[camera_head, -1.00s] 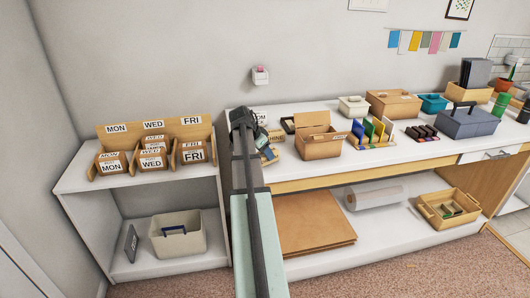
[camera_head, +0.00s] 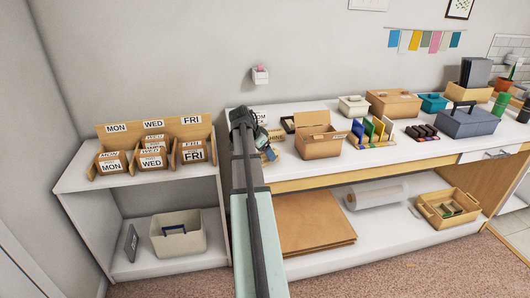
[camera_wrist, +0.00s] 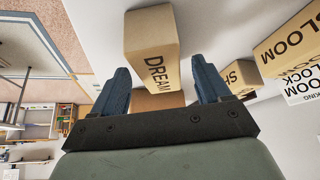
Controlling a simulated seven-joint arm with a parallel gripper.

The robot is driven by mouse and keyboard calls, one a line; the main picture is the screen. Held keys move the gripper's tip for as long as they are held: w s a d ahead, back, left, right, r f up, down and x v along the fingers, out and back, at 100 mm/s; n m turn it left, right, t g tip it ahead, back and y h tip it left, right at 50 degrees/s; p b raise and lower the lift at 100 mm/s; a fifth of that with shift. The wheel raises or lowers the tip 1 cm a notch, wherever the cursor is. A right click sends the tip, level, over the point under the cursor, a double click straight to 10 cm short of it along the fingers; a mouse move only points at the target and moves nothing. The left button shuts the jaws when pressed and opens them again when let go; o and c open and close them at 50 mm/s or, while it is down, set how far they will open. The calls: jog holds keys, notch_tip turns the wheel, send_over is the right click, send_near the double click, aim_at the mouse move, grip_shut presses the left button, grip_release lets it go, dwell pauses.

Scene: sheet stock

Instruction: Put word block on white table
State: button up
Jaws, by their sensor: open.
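A tan word block lettered DREAM (camera_wrist: 152,45) stands in front of my gripper in the wrist view. My gripper (camera_wrist: 163,78) is open, with one blue finger toward each side of the block's near end. I cannot tell whether either finger touches it. In the head view my gripper (camera_head: 266,149) is low over the left end of the white table (camera_head: 375,160), and my arm hides much of what is there. Other word blocks, one lettered BLOOM (camera_wrist: 285,45) and one partly hidden starting SH (camera_wrist: 241,77), stand to the right in the wrist view.
A cardboard box (camera_head: 319,146) stands right of my gripper, with colored folders (camera_head: 370,132) beyond it. A lower shelf unit at left holds a wooden rack of day-labelled boxes (camera_head: 152,160). The table's front strip at right is clear.

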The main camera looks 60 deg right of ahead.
jog(key=v, duration=1.2)
